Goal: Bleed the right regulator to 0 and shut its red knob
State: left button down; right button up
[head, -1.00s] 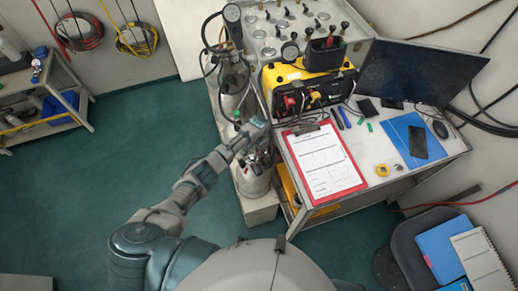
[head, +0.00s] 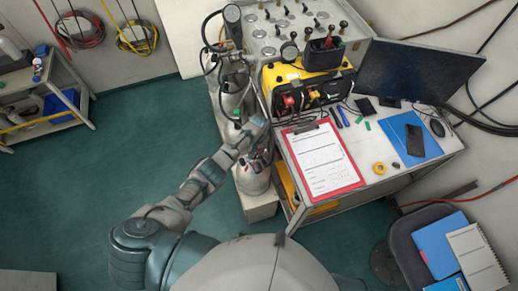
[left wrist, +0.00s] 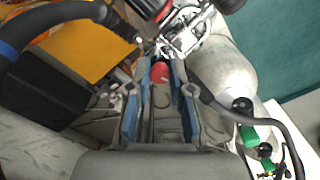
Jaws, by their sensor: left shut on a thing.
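My left gripper (head: 258,128) is at the regulator fittings above the front grey cylinder (head: 253,180), beside the desk's left edge. In the left wrist view its blue-lined fingers (left wrist: 160,85) are closed around a red knob (left wrist: 160,72). A metal regulator fitting (left wrist: 185,38) lies just beyond the fingertips. A dark round part with red on it (left wrist: 150,8) is cut off at the top edge; I cannot read any gauge dial. In the head view the gripper hides the knob. My right gripper is not in view.
A second cylinder (head: 233,78) stands behind. A yellow-and-black case (head: 308,85) and a red clipboard (head: 320,160) are on the desk to the right. A black hose (left wrist: 235,108) and a green-capped valve (left wrist: 248,134) are close to the gripper. The floor at left is clear.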

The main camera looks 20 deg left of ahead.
pick_arm(q)
jog(key=shift+w+d+r, duration=0.1)
jog(key=shift+d, duration=0.05)
jog(key=c, duration=1)
grip_release()
notch_tip(320, 180, up, 12)
jog(key=shift+f, duration=0.1)
